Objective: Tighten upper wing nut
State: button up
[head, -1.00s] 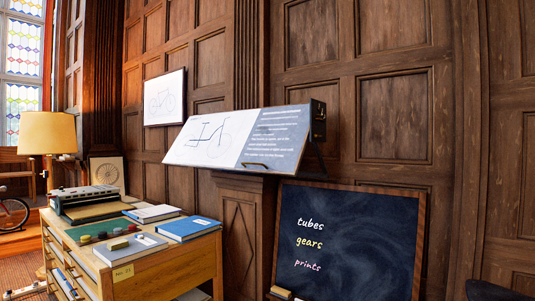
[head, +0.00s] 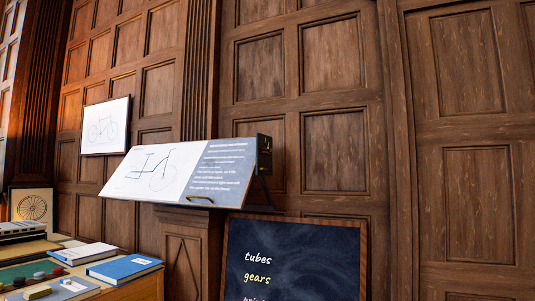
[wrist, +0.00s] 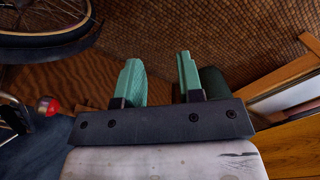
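A tilted drafting board (head: 140,190) with a bicycle drawing and a text panel stands on a wooden pedestal by the panelled wall in the head view. A dark bracket (head: 264,153) with small marks sits at its right end, with a thin strut below. I cannot make out a wing nut in either view. My gripper (wrist: 158,64) shows in the wrist view, its two green fingers apart with nothing between them. It is over the floor, away from the board, and is not in the head view.
A blackboard (head: 295,260) stands below the board. A desk with a blue book (head: 124,268) is at lower left. A framed bicycle drawing (head: 106,125) hangs on the wall. The wrist view shows a bicycle wheel (wrist: 45,42), a brown floor (wrist: 225,30) and wooden furniture (wrist: 290,145) at right.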

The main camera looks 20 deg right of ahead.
jog(key=w+d+r+n+t+y, duration=0.2)
jog(key=w+d+r+n+y, duration=0.15)
jog(key=w+r, duration=0.75)
jog(key=w+d+r+n+t+y, duration=0.2)
jog(key=w+d+r, duration=0.3)
jog(key=w+r, duration=0.65)
jog(key=n+t+y, duration=0.7)
jog(key=n+t, duration=0.2)
jog(key=n, duration=0.6)
send_near(265, 152)
jog(key=x, duration=0.7)
jog(key=shift+w, duration=0.65)
jog(key=shift+d, duration=0.1)
grip_shut()
